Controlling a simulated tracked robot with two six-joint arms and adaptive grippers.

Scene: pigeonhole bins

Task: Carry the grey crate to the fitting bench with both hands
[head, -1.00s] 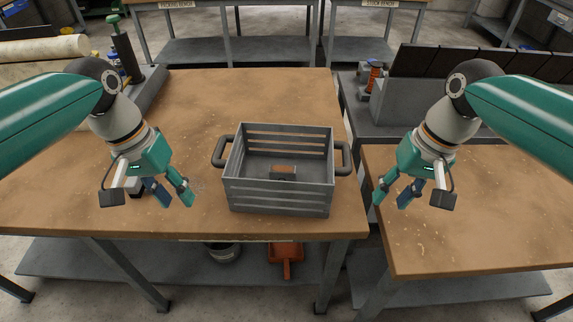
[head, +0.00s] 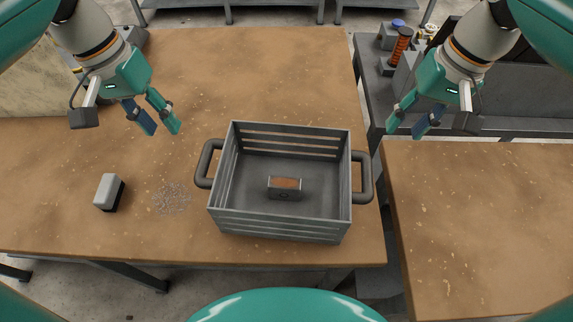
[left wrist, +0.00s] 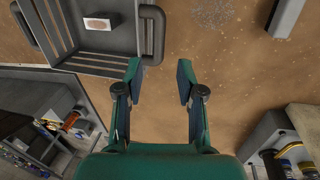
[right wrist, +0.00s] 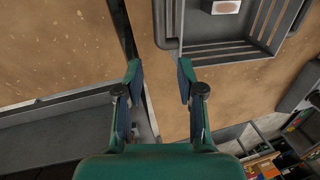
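The grey slatted crate (head: 280,226) stands upright on a brown bench, with a dark handle on its left (head: 204,165) and right (head: 363,178) ends. A small grey block with a brown top (head: 285,188) lies inside it. My left gripper (head: 160,130) is open and empty, up and left of the left handle. In the left wrist view that handle (left wrist: 152,36) is beyond the fingers, untouched. My right gripper (head: 404,130) is open and empty, up and right of the right handle. In the right wrist view the handle (right wrist: 166,25) is apart from the fingers.
A pale grey and black block (head: 109,192) and some shavings (head: 171,198) lie left of the crate. A second brown bench (head: 490,220) stands right, across a narrow gap. A grey bench with an orange spool (head: 401,46) is behind. Which is the fitting bench cannot be told.

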